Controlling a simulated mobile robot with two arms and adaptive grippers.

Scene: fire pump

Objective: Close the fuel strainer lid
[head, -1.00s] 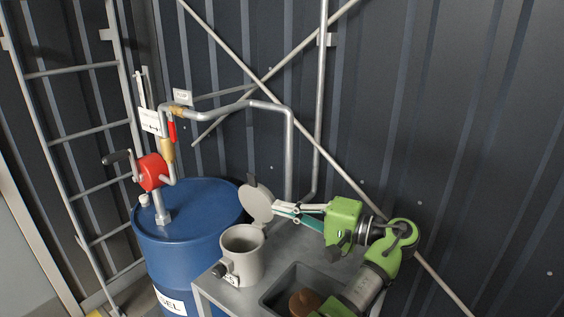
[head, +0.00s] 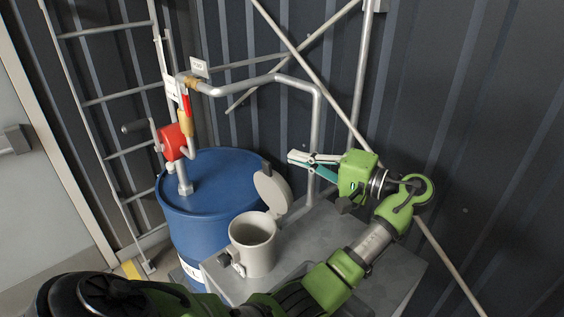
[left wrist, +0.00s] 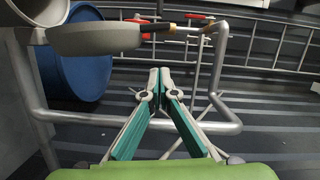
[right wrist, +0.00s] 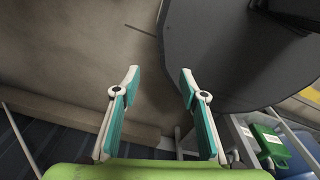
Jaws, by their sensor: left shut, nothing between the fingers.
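The fuel strainer (head: 253,246) is a light grey open-topped pot on the grey table. Its round lid (head: 272,192) stands open, tilted up at the back of the rim. In the left wrist view, the lid (left wrist: 95,39) appears edge-on at upper left beside the pot (left wrist: 50,12). My left gripper (head: 291,157) is shut and empty, behind and to the right of the lid, near its top edge. A gap shows between them. My right gripper (right wrist: 160,77) shows only in its wrist view, open and empty; the strainer is not recognisable there.
A blue drum (head: 205,205) with a red hand pump (head: 173,142) stands left of the strainer. A grey pipe (head: 317,125) runs behind the left gripper, near the corrugated wall. A ladder (head: 100,100) stands at the left. Grey tabletop (head: 315,232) is bare right of the strainer.

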